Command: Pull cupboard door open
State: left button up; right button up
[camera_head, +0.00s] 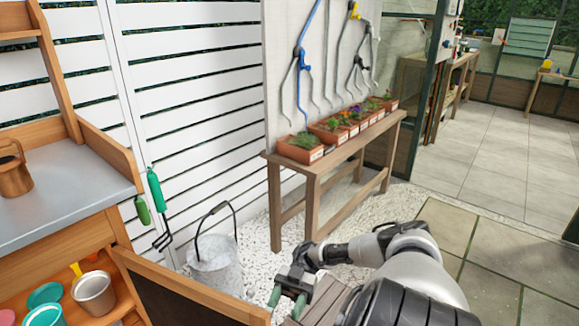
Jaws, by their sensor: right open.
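The wooden cupboard door (185,292) with a dark inner panel stands swung out from the cupboard (75,245) at the lower left. Its hinge side is by the cupboard's right corner, and its free end reaches toward the bottom middle. My right gripper (287,300), with green fingers, is open just right of the door's free end. I cannot tell whether a finger touches the door. The door's handle and lower part are not visible. My left gripper is not in view.
Inside the cupboard are a metal pot (94,293) and teal dishes (45,296). A watering can (14,170) stands on the worktop. A metal bucket (214,262) stands behind the door on gravel. A plant bench (335,160) is beyond. Paving (490,290) at right is clear.

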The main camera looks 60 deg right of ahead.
jog(key=d, duration=0.3)
jog(key=shift+w+d+b, duration=0.2)
jog(key=shift+d+b, duration=0.05)
jog(key=shift+b, duration=0.05)
dwell(0.4)
